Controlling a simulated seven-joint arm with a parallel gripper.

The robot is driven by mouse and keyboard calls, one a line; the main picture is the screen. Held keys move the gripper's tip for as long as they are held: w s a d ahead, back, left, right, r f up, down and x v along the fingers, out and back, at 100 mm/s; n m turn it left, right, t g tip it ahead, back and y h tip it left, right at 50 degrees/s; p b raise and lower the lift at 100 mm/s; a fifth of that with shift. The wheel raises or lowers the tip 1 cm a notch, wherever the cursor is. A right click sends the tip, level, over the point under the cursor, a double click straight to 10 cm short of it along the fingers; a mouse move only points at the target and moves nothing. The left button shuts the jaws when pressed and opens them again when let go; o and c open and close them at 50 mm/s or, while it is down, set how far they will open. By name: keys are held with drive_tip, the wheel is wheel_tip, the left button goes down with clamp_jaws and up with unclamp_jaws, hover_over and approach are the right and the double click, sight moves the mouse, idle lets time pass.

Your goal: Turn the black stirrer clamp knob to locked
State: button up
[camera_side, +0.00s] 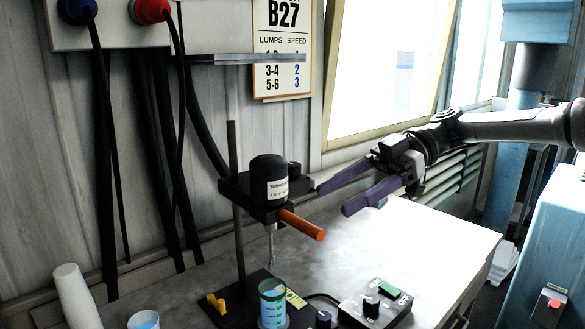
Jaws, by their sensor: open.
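The stirrer has a black motor (268,170) with a white label, held in a black clamp block (240,190) on an upright rod (237,245). A small black knob-like part (294,169) shows behind the motor on its right; I cannot tell for sure that it is the clamp knob, or whether it is locked. An orange handle (303,225) sticks out of the block toward the lower right. My gripper (333,201) is open and empty, its two purple fingers pointing left. In the picture its tips are just right of the motor and above the orange handle's end, apparently apart from both.
A cup of blue liquid (272,305) stands below the stirrer shaft. A control box (376,306) with a knob and green switch sits to its right. A yellow piece (216,303) and white cups (76,295) are at left. The table (440,240) is clear at right.

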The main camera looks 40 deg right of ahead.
drive_tip(key=w+d+t+y, duration=0.2)
drive_tip(key=w+d+t, duration=0.2)
drive_tip(key=w+d, duration=0.55)
drive_tip(key=m+t, duration=0.2)
drive_tip(key=m, duration=0.2)
approach(292, 164)
drive_tip(key=shift+h, duration=0.3)
drive_tip(key=x, duration=1)
drive_tip(key=shift+s+f, duration=0.15)
drive_tip(key=shift+f, duration=0.05)
drive_tip(key=shift+c, duration=0.3)
clamp_jaws()
